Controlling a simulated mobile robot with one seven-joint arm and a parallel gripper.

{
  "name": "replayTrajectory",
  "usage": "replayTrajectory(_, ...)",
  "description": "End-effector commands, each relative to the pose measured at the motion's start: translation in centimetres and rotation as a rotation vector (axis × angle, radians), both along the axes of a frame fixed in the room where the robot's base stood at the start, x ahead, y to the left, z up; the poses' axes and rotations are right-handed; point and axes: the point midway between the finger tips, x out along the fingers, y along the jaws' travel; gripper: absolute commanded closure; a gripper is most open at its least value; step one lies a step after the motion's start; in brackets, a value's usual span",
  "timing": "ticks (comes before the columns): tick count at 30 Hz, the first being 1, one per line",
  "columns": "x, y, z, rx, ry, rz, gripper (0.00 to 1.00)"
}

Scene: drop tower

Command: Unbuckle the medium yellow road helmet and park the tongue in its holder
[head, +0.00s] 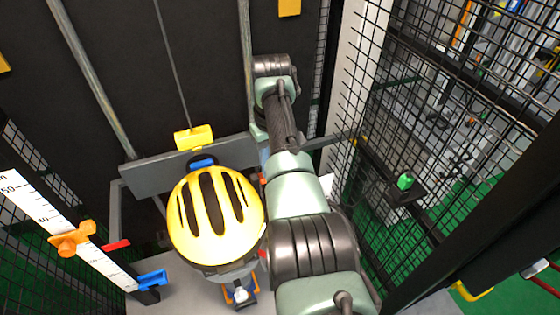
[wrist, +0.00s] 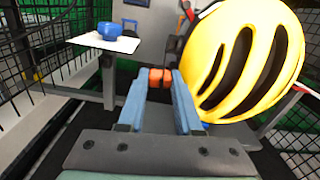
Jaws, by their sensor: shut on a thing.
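The yellow road helmet (head: 216,218), with long dark vents, sits upright at the middle of the head view, below the drop carriage. It also fills the upper right of the wrist view (wrist: 250,62). My gripper (wrist: 160,77) has blue fingers that close on a small thing at two orange blocks, beside and left of the helmet. I cannot tell whether these blocks are pads or part of the buckle, so the held thing is unclear. My arm hides the gripper in the head view. The buckle, strap and tongue holder cannot be made out with certainty.
A white plate with a blue cup-like part (wrist: 107,47) stands left of my gripper. A ruler with an orange slider (head: 70,240) is left of the helmet. A yellow block (head: 194,137) hangs above it. Mesh walls (head: 430,110) close the right side.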

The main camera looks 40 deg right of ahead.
Motion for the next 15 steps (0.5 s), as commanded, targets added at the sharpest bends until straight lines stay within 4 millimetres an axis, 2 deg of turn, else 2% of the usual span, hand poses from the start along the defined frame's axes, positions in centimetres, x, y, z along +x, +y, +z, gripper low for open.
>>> replayTrajectory(15,0.0,1.6,-1.1,0.038,0.007,0.958,0.93)
